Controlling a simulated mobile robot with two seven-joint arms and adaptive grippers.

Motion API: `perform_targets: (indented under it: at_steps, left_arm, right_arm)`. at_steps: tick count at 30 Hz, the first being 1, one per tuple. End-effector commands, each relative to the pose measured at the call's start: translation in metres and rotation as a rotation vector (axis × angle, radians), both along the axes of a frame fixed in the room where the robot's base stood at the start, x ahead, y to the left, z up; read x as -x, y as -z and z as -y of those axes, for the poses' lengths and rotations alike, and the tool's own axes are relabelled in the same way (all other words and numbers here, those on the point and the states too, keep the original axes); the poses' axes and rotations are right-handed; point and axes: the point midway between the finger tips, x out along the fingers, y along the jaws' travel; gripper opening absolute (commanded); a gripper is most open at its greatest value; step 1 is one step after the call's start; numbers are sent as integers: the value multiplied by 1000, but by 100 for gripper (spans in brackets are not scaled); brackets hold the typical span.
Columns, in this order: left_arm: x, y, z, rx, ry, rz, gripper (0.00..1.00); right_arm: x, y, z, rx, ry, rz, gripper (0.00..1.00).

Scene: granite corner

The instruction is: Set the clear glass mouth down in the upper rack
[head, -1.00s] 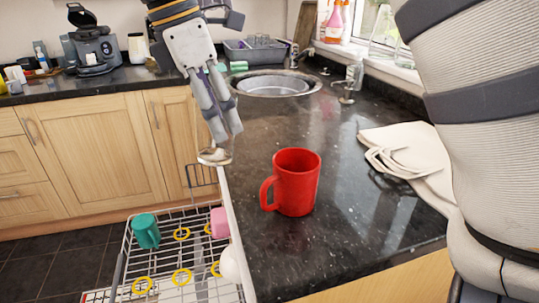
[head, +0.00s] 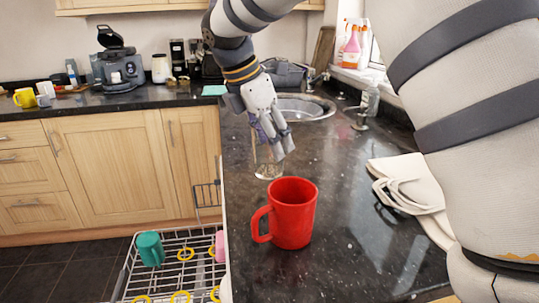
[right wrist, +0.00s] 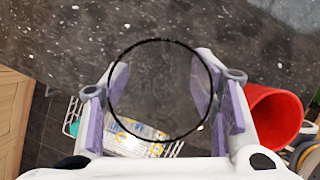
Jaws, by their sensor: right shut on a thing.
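My right gripper (head: 274,148) is shut on the clear glass (head: 267,171) and points down over the dark counter, just behind the red mug. The glass hangs below the fingers; whether it touches the counter is unclear. In the right wrist view, the round outline of the glass (right wrist: 160,90) lies between the purple finger pads. The upper rack (head: 172,273) is pulled out, low at the left of the counter. It holds a teal cup (head: 150,248) and a pink cup (head: 220,245), partly hidden by the counter edge. My left gripper is out of view.
A red mug (head: 291,212) stands on the counter close to the glass. A folded cream cloth (head: 408,185) lies to the right, and the round sink (head: 303,106) is behind. Yellow rings (head: 186,254) show in the rack.

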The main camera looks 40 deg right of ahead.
Motion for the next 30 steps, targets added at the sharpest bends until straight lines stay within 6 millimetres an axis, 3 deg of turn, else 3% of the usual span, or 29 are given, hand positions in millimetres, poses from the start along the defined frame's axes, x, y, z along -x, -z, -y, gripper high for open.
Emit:
perform_targets:
  at_steps: [2,7,17,18,20,30]
  left_arm:
    - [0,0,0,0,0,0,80]
    - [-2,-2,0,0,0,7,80]
    - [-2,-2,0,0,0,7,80]
    - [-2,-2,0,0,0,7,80]
    - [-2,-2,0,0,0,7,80]
    - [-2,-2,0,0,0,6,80]
  right_arm:
    - [-3,12,9,-1,2,-1,20]
    - [-3,38,8,1,1,1,20]
    - [-3,42,8,0,1,1,20]
    - [-3,43,8,0,1,1,59]
    - [-3,43,8,0,1,1,73]
    - [-3,41,8,0,0,2,75]
